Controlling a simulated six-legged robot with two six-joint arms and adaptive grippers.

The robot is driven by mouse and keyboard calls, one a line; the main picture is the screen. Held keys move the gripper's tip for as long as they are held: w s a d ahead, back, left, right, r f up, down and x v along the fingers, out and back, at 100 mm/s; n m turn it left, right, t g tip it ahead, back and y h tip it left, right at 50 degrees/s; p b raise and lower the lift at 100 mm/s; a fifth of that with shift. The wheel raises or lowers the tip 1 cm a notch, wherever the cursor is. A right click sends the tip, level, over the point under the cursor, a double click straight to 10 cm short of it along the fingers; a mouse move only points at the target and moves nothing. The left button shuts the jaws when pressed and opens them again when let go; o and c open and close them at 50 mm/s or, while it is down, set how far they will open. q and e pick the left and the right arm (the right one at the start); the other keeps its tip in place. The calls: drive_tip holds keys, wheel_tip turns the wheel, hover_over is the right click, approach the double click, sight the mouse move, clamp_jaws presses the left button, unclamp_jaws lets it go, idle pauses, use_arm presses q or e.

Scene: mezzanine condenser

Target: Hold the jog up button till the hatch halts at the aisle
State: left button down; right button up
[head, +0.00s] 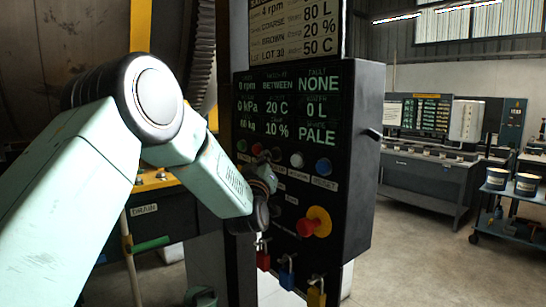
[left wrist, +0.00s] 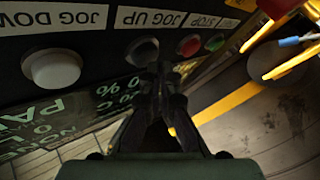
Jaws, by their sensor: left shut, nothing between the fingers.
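The control panel (head: 345,190) stands in the middle of the head view, with a row of buttons under its display. In the left wrist view, which is upside down to the labels, the dark jog up button (left wrist: 142,50) sits at its JOG UP label. My left gripper (left wrist: 160,72) is shut and empty, its fingertips at the right edge of this button. I cannot tell whether they touch it. In the head view my left gripper (head: 266,172) is close against the panel and covers part of the button row. I cannot make out the hatch.
The white jog down button (left wrist: 52,68), red stop button (left wrist: 189,45) and green button (left wrist: 214,42) flank jog up. A red emergency knob (head: 308,226) and padlocks (head: 287,278) are below. A large drum (head: 65,45) stands at left; open floor lies right.

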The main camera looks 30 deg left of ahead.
use_arm(q)
drive_tip(key=shift+s, duration=0.1)
drive_tip(key=shift+w, duration=0.25)
drive_tip(key=shift+w+d, duration=0.15)
drive_tip(key=shift+w, duration=0.1)
idle(0.6)
drive_tip(key=shift+s, duration=0.15)
idle(3.3)
drive_tip(key=shift+s+a, duration=0.3)
drive_tip(key=shift+s, duration=0.45)
drive_tip(key=s, duration=0.1)
drive_tip(key=s+a, duration=0.1)
drive_tip(key=s, duration=0.1)
drive_tip(key=s+a, duration=0.1)
drive_tip(key=shift+s, duration=0.25)
